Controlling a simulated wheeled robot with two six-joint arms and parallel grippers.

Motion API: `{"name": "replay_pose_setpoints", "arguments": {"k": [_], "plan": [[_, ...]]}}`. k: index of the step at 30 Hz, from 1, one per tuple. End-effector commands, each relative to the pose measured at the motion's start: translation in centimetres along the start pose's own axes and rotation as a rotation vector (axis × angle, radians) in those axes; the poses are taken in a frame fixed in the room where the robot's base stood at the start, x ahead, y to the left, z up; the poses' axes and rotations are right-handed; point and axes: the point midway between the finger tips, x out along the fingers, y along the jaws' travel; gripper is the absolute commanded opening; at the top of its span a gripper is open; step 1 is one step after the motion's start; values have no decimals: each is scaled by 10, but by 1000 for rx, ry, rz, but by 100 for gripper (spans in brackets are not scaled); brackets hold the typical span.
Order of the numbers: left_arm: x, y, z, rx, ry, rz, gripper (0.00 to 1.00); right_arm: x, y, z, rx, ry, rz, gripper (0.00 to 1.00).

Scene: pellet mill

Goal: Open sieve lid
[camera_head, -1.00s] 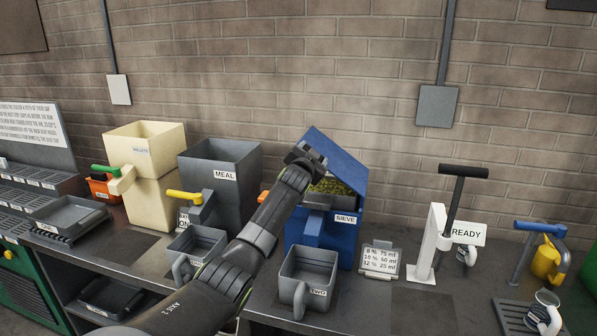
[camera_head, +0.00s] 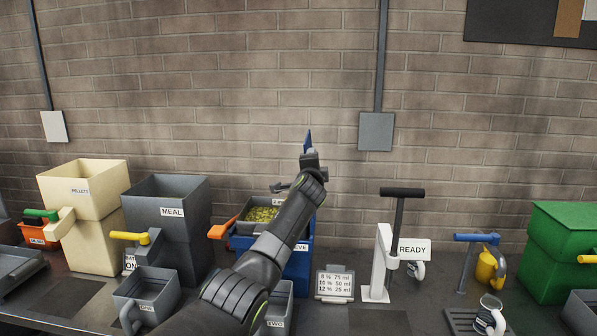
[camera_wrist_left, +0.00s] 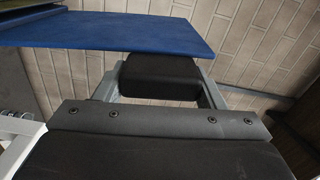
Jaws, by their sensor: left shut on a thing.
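The blue sieve (camera_head: 297,262) stands on the bench by the wall, partly hidden behind my left arm. Its blue lid (camera_head: 308,140) stands up almost edge-on above the box's right side. My left gripper (camera_head: 310,160) is shut on the lid's lower visible part. In the left wrist view the lid (camera_wrist_left: 120,32) is a broad blue plate crossing the top, against the dark finger pad of my left gripper (camera_wrist_left: 160,75). Inside the open sieve, yellow-green pellets (camera_head: 262,214) show in a grey tray. An orange handle (camera_head: 222,229) sticks out left. My right gripper is not in view.
Left of the sieve stand the grey MEAL hopper (camera_head: 190,195) and cream PELLETS hopper (camera_head: 85,190). Grey jugs (camera_head: 150,293) stand in front. Right are a percent card (camera_head: 335,284), white READY press (camera_head: 379,265) and green bin (camera_head: 570,240). The brick wall is close behind.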

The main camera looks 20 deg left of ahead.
Motion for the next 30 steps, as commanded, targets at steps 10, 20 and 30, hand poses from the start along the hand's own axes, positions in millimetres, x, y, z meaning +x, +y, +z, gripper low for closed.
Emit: {"name": "replay_pose_setpoints", "arguments": {"k": [10,20,30], "plan": [[0,2,-21,95,3,-4,23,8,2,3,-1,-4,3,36],[0,2,-22,101,4,-4,23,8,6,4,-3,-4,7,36],[0,3,-22,100,2,-2,85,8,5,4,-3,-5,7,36]]}}
